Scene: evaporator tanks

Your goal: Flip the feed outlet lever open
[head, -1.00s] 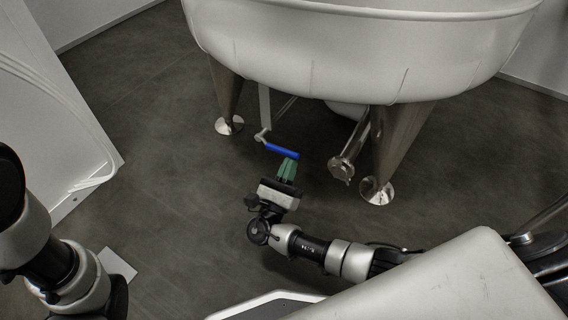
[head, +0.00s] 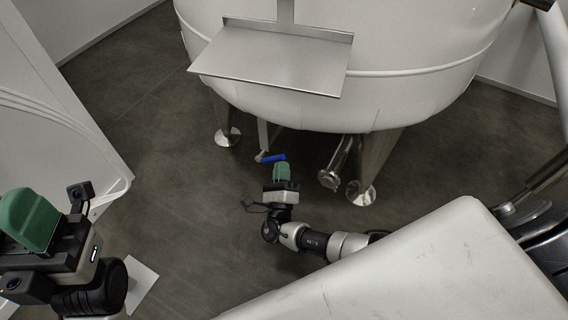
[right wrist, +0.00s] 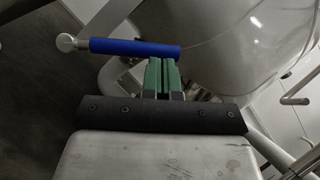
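The feed outlet lever has a blue handle (head: 272,158) on a metal valve stub under the white tank. In the right wrist view the blue handle (right wrist: 135,48) lies roughly level, with its silver pivot to the left. My right gripper (head: 282,166) is just in front of the handle's right part. Its green fingers (right wrist: 162,66) are together with nothing seen between them, and their tips are at the handle's lower edge. I cannot tell if they touch it. My left gripper (head: 28,212) is at the far left, away from the tank; the gap between its fingers is hidden.
The white tank (head: 400,95) stands above on metal legs with round feet (head: 361,193). A capped pipe outlet (head: 328,178) is right of the lever. A metal shelf (head: 270,58) juts from the tank's front. A white cabinet (head: 60,110) stands left; open floor lies between.

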